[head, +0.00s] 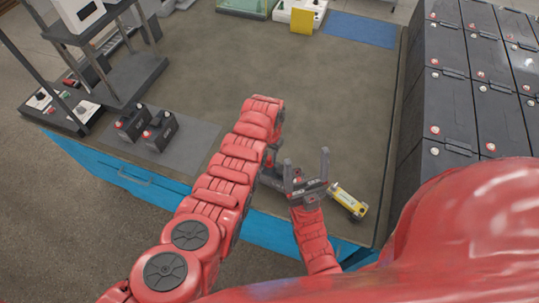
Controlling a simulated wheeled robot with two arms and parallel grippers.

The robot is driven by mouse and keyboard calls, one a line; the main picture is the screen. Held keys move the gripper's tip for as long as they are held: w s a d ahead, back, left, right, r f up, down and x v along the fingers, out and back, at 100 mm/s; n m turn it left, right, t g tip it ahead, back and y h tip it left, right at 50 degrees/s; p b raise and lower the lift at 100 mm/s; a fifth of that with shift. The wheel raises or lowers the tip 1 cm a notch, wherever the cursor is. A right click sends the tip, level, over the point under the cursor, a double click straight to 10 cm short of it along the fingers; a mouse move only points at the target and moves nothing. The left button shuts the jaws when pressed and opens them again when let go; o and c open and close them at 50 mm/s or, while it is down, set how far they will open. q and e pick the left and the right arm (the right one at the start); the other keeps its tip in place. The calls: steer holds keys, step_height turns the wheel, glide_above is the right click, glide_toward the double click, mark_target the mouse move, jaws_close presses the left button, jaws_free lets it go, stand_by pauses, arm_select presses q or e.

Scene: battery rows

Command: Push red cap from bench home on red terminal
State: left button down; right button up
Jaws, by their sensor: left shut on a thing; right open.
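Two black batteries, a left one (131,124) and a right one (160,132), stand upright on a grey mat (197,142) at the bench's left. Small red marks show on their tops; I cannot tell terminal from cap. My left gripper (273,172) is at the bench's front middle, mostly hidden by its own arm and beside my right gripper. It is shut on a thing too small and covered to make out. A small red spot shows between the two grippers. My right gripper (307,163) is open, its two grey fingers pointing up and apart.
A yellow tool (348,200) lies just right of my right gripper. Black batteries (447,98) fill rows at the right. A blue mat (360,29) lies at the back. The bench middle (325,95) is clear.

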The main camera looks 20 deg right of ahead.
arm_select(q)
steer(key=shift+f, duration=0.15)
steer(key=shift+c, duration=0.4)
jaws_free()
stand_by(0.4)
steer(key=shift+r+p, duration=1.6)
steer(key=shift+r, duration=0.55)
steer(key=shift+r+p, duration=0.8)
steer(key=shift+r, duration=0.55)
